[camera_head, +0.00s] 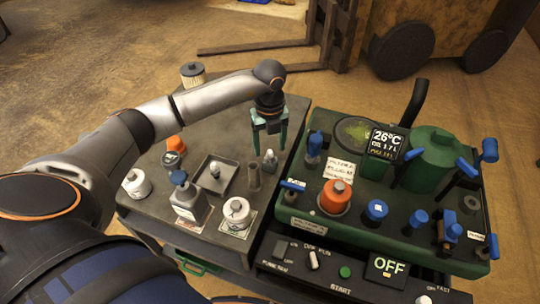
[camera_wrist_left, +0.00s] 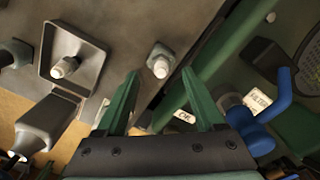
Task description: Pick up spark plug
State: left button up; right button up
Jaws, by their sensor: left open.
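A small pale spark plug (camera_head: 270,157) stands in a square holder near the right edge of the grey table. In the left wrist view the spark plug (camera_wrist_left: 160,66) lies just beyond and between the fingertips of the open left gripper (camera_wrist_left: 160,75), and nothing is held. Contact cannot be told. My right gripper is not in view.
A grey bottle (camera_head: 189,203), white containers (camera_head: 237,212) and an orange-topped jar (camera_head: 175,145) share the table. The green machine (camera_head: 340,222) with blue handles stands close on the right.

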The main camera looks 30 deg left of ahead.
aim_at(270, 151)
pick_arm(q)
notch_tip(270, 151, down, 3)
jog(key=shift+w+f, duration=0.1)
jog(key=shift+f, duration=0.1)
jog(key=shift+c, duration=0.2)
grip_shut()
dwell(0.4)
